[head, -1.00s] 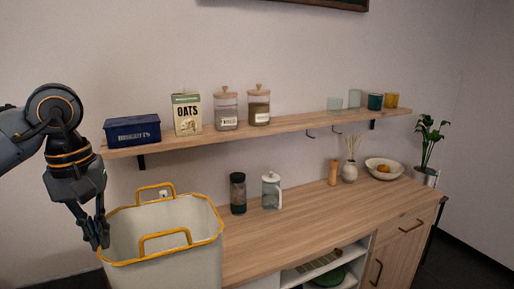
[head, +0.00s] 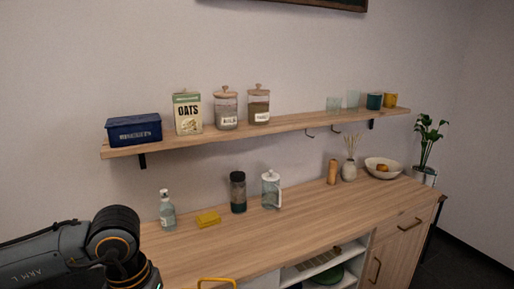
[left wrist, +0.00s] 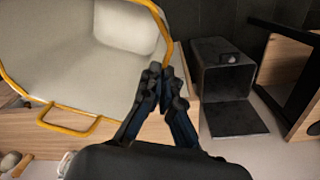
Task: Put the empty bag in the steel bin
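The bag is a pale, open-topped carrier with a yellow rim and handles. In the left wrist view the bag (left wrist: 75,65) fills the upper left, and no contents show inside. In the head view only a yellow handle of the bag (head: 215,282) shows at the bottom edge. My left gripper (left wrist: 165,72) has its fingers closed together at the bag's right rim, gripping it. A dark grey box (left wrist: 222,75) with a flat dark panel beside it, likely the steel bin, stands right of the fingers, apart from the bag. My right gripper is in neither view.
The wooden counter (head: 300,220) holds a soap bottle (head: 167,212), a yellow sponge (head: 207,218), a dark jar (head: 238,192) and a glass press (head: 271,190). The shelf (head: 250,133) above carries jars and boxes. A wood-and-black frame (left wrist: 290,70) stands right of the dark box.

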